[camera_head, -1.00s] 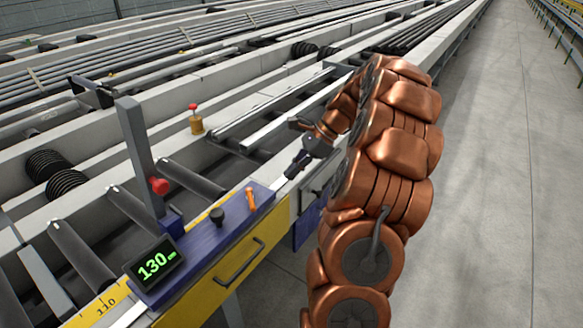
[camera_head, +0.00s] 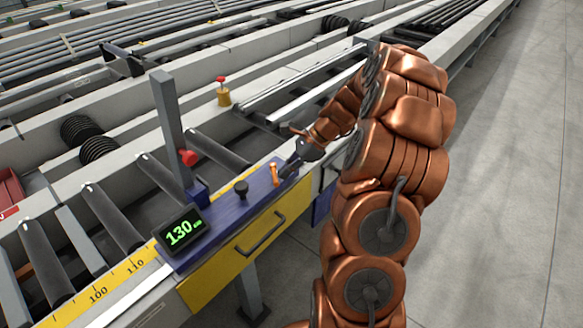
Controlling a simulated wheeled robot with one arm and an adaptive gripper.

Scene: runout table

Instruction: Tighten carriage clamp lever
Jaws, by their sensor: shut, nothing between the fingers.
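The blue carriage (camera_head: 222,222) sits on the yellow-scaled rail and bears a display (camera_head: 181,232) reading 130. A small upright orange lever (camera_head: 273,174), which looks like the clamp lever, stands near its right end. A black knob (camera_head: 241,188) stands left of it. My gripper (camera_head: 287,170) is shut and empty, its dark fingertips just right of the orange lever. I cannot tell whether they touch it. My copper arm comes in from the right.
A grey upright post (camera_head: 168,125) with a red knob (camera_head: 188,157) rises behind the carriage. A yellow front panel with a dark handle (camera_head: 260,233) is below it. Rollers (camera_head: 106,220) lie to the left. Clear concrete floor (camera_head: 490,180) is at right.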

